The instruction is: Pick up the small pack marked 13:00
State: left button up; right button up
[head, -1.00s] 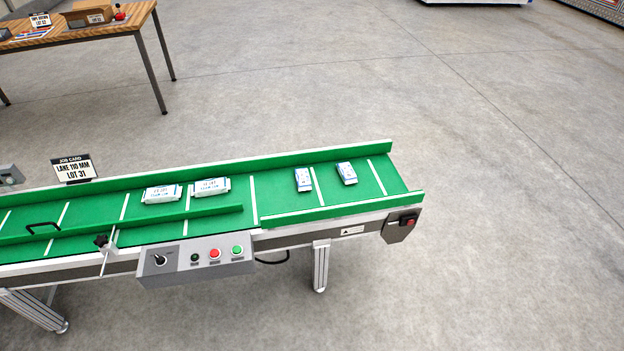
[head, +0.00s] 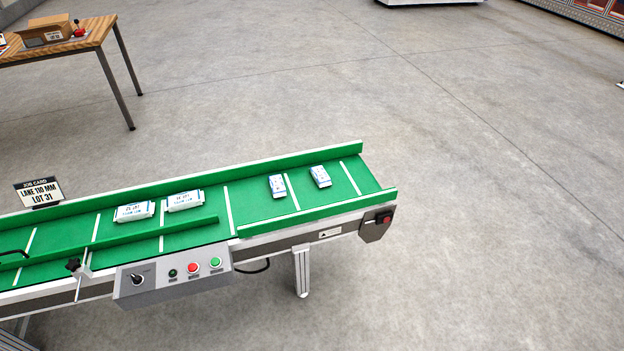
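Two small white and blue packs lie on the green conveyor belt (head: 252,206) near its right end: one small pack (head: 277,186) just left of a white cross line, another small pack (head: 320,176) to its right. Their print is too small to read, so I cannot tell which is marked 13:00. Two wider white packs, one (head: 135,211) and another (head: 185,200), lie further left, behind the inner green guide rail. Neither of my grippers is in view.
A control box (head: 173,279) with a knob and buttons is on the conveyor's front side. A job card (head: 39,193) reading "LANE 110 MM LOT 31" stands at the back edge. A wooden table (head: 70,47) is at upper left. The floor (head: 480,230) right of the conveyor is clear.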

aim_at(278, 189)
jog(key=i+l+u, duration=0.15)
jog(key=u, duration=0.15)
jog(key=i+l+u, duration=0.1)
jog(key=l+u, duration=0.55)
jog(key=i+l, duration=0.05)
